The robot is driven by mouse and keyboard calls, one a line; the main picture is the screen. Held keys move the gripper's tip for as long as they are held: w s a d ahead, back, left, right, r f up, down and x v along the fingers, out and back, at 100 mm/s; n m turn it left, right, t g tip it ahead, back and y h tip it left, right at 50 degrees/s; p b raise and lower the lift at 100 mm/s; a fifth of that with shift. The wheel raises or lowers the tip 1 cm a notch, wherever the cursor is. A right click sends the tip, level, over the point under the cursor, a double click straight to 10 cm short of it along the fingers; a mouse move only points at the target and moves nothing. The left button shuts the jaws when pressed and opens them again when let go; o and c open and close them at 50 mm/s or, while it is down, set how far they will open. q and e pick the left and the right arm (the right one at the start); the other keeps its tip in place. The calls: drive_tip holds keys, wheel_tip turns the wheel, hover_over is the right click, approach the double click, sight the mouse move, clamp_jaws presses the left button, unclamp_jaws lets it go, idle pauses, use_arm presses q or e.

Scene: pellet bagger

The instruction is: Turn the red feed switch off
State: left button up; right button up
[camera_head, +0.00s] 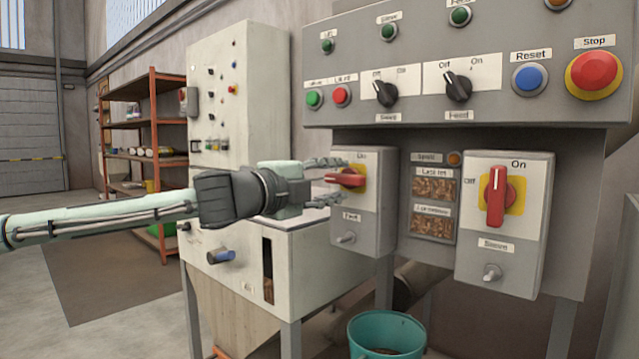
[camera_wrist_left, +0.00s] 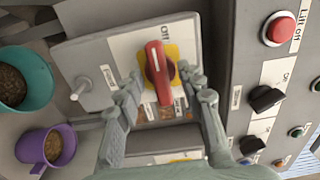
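The red feed switch (camera_head: 346,179) sits on a yellow plate on the left grey switch box. Its handle lies horizontal in the head view, with "On" printed above it. In the left wrist view the red handle (camera_wrist_left: 158,72) has one end toward the "Off" print. My left gripper (camera_head: 331,182) is in front of this box, its fingers above and below the handle. In the left wrist view my left gripper (camera_wrist_left: 162,84) is open, with gaps between the fingers and the handle. The gripper hides part of the box's left side. My right gripper is out of view.
A second box with a vertical red switch (camera_head: 496,196) is at the right. Above is a panel with dark knobs, a blue reset button (camera_head: 529,77) and a red stop button (camera_head: 594,69). A teal bucket (camera_head: 387,333) is below; a purple mug (camera_wrist_left: 45,147) shows in the wrist view.

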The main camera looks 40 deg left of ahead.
use_arm(q)
drive_tip(key=s, duration=1.1)
drive_tip(key=shift+s+a, duration=0.4)
drive_tip(key=shift+a, duration=0.05)
